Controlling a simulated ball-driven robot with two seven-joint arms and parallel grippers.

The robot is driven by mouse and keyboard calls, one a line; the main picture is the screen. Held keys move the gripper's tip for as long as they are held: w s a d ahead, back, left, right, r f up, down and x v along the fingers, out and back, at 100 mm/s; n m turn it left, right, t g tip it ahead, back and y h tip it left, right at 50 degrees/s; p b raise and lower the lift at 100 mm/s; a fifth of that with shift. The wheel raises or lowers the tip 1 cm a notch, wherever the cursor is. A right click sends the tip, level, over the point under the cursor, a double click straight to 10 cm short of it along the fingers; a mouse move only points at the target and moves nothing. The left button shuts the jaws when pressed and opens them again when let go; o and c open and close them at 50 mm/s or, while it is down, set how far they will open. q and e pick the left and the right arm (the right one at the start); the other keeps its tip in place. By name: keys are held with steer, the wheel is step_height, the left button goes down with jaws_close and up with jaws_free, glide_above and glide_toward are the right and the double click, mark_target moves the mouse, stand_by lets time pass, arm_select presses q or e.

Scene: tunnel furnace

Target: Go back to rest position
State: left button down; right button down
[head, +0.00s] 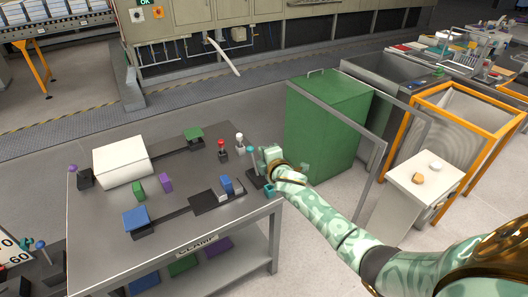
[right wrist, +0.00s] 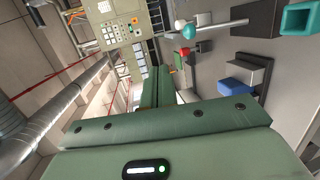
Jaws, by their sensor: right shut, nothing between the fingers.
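My right arm comes in from the lower right in the head view, and its gripper (head: 268,154) is at the right edge of the grey workbench (head: 100,240). It is close to a dark lever (head: 254,165) there; whether they touch is unclear. In the right wrist view my right gripper (right wrist: 165,82) is shut with nothing held. That view also shows a lever with a teal ball (right wrist: 189,31) and a teal square socket (right wrist: 297,20). My left gripper is not in the head view.
The bench carries a white box (head: 121,160), a red-topped lever (head: 222,150), a white-topped lever (head: 240,142) and several coloured blocks. A green cabinet (head: 325,120) and a white stand (head: 415,195) are right of the bench. Floor shows between the bench and cabinet.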

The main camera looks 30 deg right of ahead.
stand_by(0.3)
steer(key=s+a+f+m+g, duration=0.1)
steer(key=s+f+m+g, duration=0.15)
steer(key=s+f, duration=0.6)
steer(key=s+a+f+m+g+y, duration=0.15)
steer(key=s+f+m, duration=0.35)
steer(key=f, duration=0.7)
steer(key=s+a+f+m+g, duration=0.1)
steer(key=s+f+m+g, duration=0.2)
steer(key=s+f, duration=0.6)
steer(key=s+a+f+g, duration=0.2)
steer(key=s+f, duration=0.2)
steer(key=s, duration=0.9)
steer(key=s+a+f+m+g, duration=0.1)
steer(key=s+f, duration=0.4)
steer(key=s, duration=0.8)
steer(key=s+a+f+m+g+y, duration=0.1)
steer(key=s+a+f+g, duration=0.3)
steer(key=s, duration=0.9)
steer(key=shift+f, duration=0.2)
